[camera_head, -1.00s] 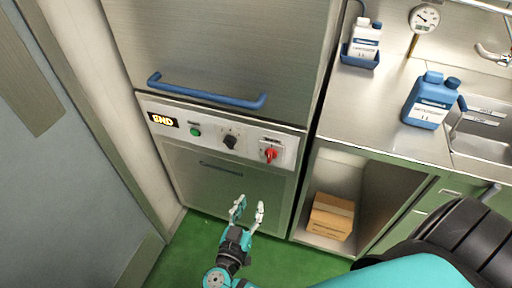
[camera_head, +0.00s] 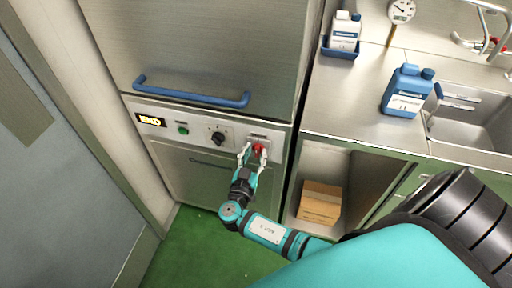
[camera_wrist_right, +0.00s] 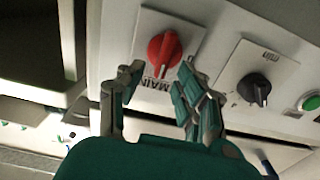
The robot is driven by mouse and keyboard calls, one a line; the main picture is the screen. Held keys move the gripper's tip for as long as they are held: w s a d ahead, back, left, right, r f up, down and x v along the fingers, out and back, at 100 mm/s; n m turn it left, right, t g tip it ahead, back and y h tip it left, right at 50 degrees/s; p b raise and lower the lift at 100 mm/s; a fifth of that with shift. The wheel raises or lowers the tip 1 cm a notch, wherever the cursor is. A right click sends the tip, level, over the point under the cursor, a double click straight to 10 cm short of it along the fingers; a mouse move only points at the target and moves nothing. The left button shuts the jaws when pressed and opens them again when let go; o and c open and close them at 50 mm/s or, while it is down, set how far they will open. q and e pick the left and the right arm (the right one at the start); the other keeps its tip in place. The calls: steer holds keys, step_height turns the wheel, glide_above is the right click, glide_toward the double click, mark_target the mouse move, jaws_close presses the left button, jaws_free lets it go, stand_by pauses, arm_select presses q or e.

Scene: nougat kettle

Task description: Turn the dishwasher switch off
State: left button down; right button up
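The dishwasher (camera_head: 200,60) has a control panel with a red rotary switch (camera_head: 259,149) at its right end. In the right wrist view the red switch (camera_wrist_right: 164,52) sits on a square plate marked MAIN. My right gripper (camera_head: 254,150) is at the switch in the head view, fingers apart. In the right wrist view its fingertips (camera_wrist_right: 158,72) are spread, one on each side below the knob, and I see no clear contact. My left gripper is not in view.
A black knob (camera_head: 218,138), a green button (camera_head: 183,129) and a lit END display (camera_head: 151,120) are on the same panel. A blue door handle (camera_head: 190,95) juts out above. A cardboard box (camera_head: 320,203) sits in the open shelf to the right.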

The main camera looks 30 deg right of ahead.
steer(key=shift+x, duration=0.85)
steer(key=shift+c, duration=0.3)
jaws_close()
